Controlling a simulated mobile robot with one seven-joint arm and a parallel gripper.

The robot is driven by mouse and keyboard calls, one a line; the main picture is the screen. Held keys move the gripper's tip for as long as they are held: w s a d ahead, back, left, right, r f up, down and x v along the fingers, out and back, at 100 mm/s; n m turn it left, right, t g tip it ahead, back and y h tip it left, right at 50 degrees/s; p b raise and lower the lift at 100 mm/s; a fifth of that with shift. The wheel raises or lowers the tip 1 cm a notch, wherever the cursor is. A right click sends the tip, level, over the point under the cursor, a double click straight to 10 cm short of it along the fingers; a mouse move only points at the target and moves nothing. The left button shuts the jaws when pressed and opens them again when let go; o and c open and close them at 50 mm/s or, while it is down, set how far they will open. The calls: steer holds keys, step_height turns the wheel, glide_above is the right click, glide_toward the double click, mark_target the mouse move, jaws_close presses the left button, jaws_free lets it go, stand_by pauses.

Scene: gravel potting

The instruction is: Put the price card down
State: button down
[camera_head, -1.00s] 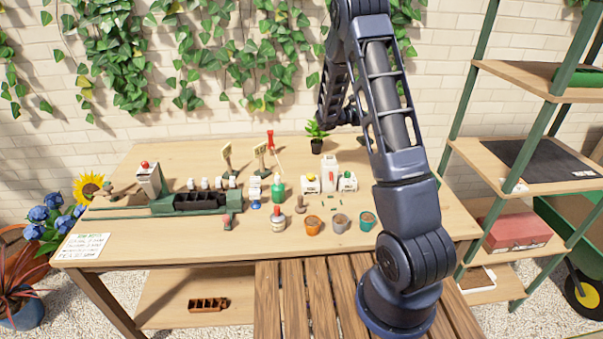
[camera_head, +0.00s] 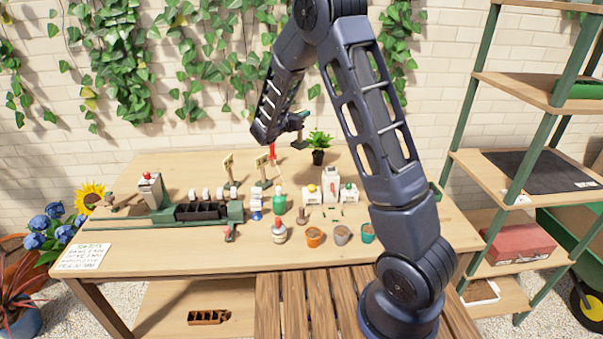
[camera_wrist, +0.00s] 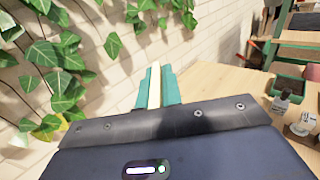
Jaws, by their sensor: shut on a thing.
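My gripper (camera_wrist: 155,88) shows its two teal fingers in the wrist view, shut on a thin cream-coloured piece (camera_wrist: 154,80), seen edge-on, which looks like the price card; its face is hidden. In the head view my gripper (camera_head: 300,140) is small and dark, above the back of the table, left of the potted plant. The held piece cannot be made out there.
A red upright object (camera_head: 272,151) stands near the right card. A potted plant (camera_head: 318,145) stands at the back. An ivy-covered brick wall (camera_head: 440,60) is behind.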

step_height(320, 180, down, 19)
stand_by(0.6)
steer(key=c, duration=1.6)
jaws_free()
steer(key=shift+o, duration=0.2)
steer(key=v, duration=0.7)
steer(key=shift+s, duration=0.2)
steer(key=shift+a+r, duration=0.1)
steer(key=shift+r, duration=0.1)
